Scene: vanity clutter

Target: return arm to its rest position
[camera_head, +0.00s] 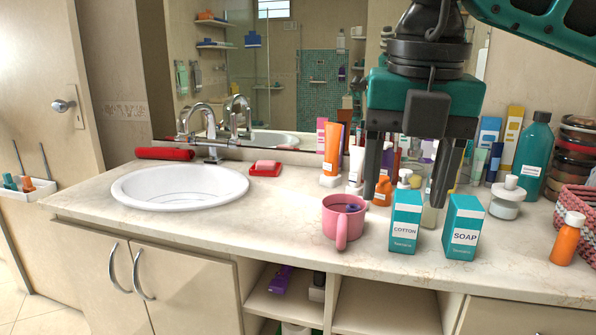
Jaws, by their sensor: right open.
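My right gripper (408,190) hangs from the upper right, teal and black, its two black fingers pointing down and spread apart. Nothing is between the fingers in its grip. It hovers above the vanity counter (290,230), with its fingertips in front of small bottles and above the teal cotton box (405,220). The teal soap box (463,227) stands just right of the cotton box. A pink mug (343,222) stands to the left with something dark inside. The gripper hides part of the items behind it. My left gripper is not in view.
A white sink (180,187) with a chrome faucet (205,130) is at left. A red soap dish (265,169) sits beside it. Tubes, a teal bottle (533,155), an orange bottle (567,238) and a pink basket (577,205) crowd the right.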

